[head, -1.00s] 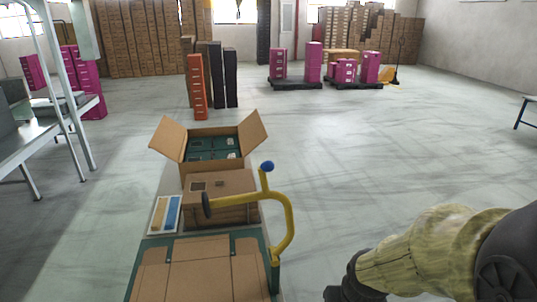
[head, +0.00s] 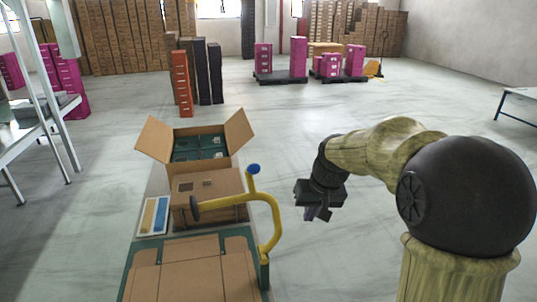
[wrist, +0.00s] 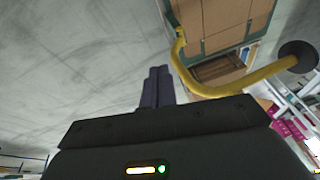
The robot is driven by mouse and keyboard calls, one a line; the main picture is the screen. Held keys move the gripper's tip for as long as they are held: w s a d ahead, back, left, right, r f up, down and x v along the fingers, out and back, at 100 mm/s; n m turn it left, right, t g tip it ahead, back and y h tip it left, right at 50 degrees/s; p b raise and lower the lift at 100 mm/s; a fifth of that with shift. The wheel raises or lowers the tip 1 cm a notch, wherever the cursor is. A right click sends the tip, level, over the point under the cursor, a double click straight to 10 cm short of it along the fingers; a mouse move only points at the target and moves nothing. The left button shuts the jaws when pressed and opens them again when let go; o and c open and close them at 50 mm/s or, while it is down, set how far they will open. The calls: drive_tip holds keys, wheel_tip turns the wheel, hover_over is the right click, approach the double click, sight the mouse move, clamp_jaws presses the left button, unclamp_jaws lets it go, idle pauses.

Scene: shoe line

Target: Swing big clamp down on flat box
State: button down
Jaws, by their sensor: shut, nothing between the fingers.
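The big clamp (head: 274,217) is a yellow bent bar with a blue knob on top and a dark round pad at its left end. It stands raised at the right edge of the green board, its arm reaching left above the flat box. The flat box (head: 190,275) is an unfolded brown cardboard sheet lying on the green board. My gripper (head: 318,214) is shut and empty, to the right of the clamp and apart from it. In the wrist view my closed fingers (wrist: 156,86) show, with the clamp's yellow bar (wrist: 235,88) to their right.
A closed brown box (head: 208,190) stands behind the flat box, and an open box (head: 200,150) with green contents behind that. A tray (head: 154,216) with blue and yellow strips lies at left. The floor right of the clamp is clear.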

drive_tip(key=w+a+r+n+y+p, duration=0.1)
drive_tip(key=w+r, duration=0.4)
drive_tip(key=r, duration=0.4)
drive_tip(key=w+a+r+n+y+p, duration=0.1)
drive_tip(key=w+r+y, duration=0.1)
drive_tip(key=w+r, duration=0.3)
wheel_tip(320, 180, up, 4)
drive_tip(key=shift+w+f+y+p, duration=0.1)
drive_tip(key=shift+w+y+p, duration=0.2)
drive_tip(key=shift+w+p, duration=0.1)
drive_tip(key=s+a+r+p+x, duration=0.1)
drive_tip(key=a+p+x, duration=0.1)
drive_tip(key=x, duration=1)
drive_tip(key=shift+a+f+p, duration=0.35)
drive_tip(key=shift+p, duration=0.25)
drive_tip(key=shift+a, duration=0.15)
